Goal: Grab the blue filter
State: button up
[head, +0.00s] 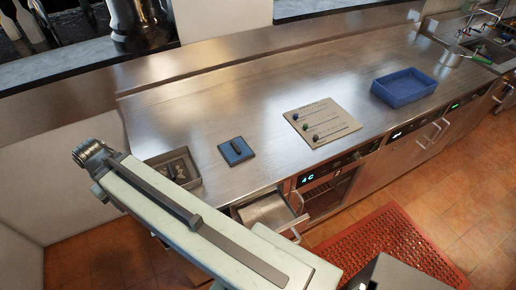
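A small flat blue square with a dark raised bar across its middle, which looks like the blue filter (231,158), lies on the steel counter (217,102). It is left of the beige panel and right of a shallow metal tray. Nothing covers it. My pale arm crosses the lower left of the head view, apart from the blue square in the picture. I cannot make out gripper fingers in this view.
A beige panel (338,128) with several small knobs lies right of the blue square. A blue bin (404,88) stands farther right. A grey tray (187,178) sits at the counter's left end. An open drawer (268,211) juts out below. Bare counter lies behind.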

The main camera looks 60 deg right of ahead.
aim_at(235, 150)
jog(key=z, duration=1.45)
